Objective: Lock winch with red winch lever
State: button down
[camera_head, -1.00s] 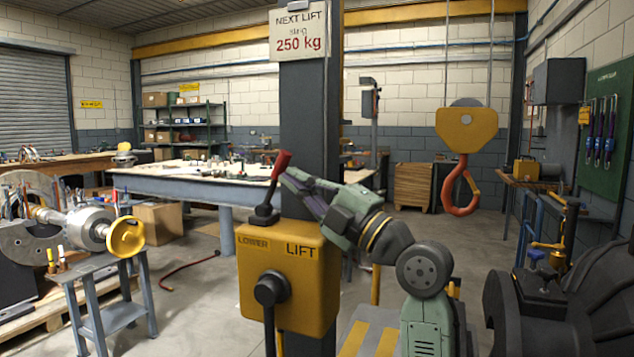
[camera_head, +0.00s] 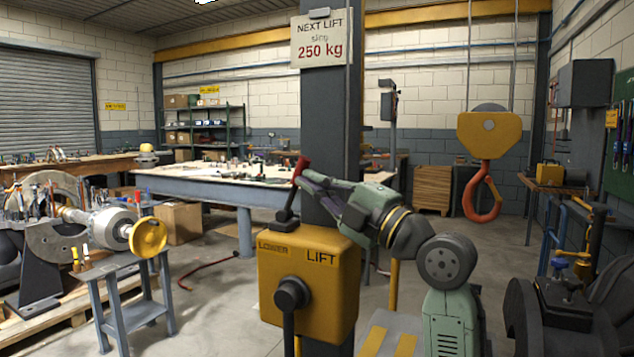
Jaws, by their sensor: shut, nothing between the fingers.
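The yellow winch control box (camera_head: 308,290) is fixed to a dark post and marked LOWER on its left and LIFT on its right. The red winch lever (camera_head: 301,168) rises from the top of the box on a dark stalk, its red grip leaning to the right. My gripper (camera_head: 309,184) is shut and comes in from the right, its tips close beside the red grip. I cannot tell whether they touch it. A second, dark lever (camera_head: 291,294) with a round hub sits on the front of the box and points down.
A sign (camera_head: 320,40) reading 250 kg hangs on the post (camera_head: 328,110). A red crane hook (camera_head: 483,195) under a yellow block hangs to the right, empty. A long workbench (camera_head: 200,185) stands behind. A small stand (camera_head: 125,300) is at left, with open floor between.

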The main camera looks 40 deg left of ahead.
aim_at(301, 167)
jog(key=shift+s+a+r+n+h+p, duration=0.1)
jog(key=shift+a+r+n+h+p, duration=0.1)
jog(key=shift+a+r+h+p, duration=0.35)
jog(key=shift+s+a+r+n+h+p, duration=0.1)
jog(key=shift+a+r+n+h+p, duration=0.15)
jog(key=shift+r+h+p, duration=0.35)
jog(key=shift+s+a+h+p, duration=0.1)
jog(key=shift+a+h+p, duration=0.25)
jog(key=shift+h+p, duration=0.2)
jog(key=shift+s+a, duration=0.1)
jog(key=shift+a, duration=0.25)
jog(key=shift+s+a+r, duration=0.15)
jog(key=shift+s+a, duration=0.1)
jog(key=shift+a, duration=0.8)
jog(key=shift+s+a+r, duration=0.1)
jog(key=shift+s+a, duration=0.1)
jog(key=shift+a, duration=0.8)
jog(key=shift+s+p, duration=0.1)
jog(key=shift+p, duration=0.2)
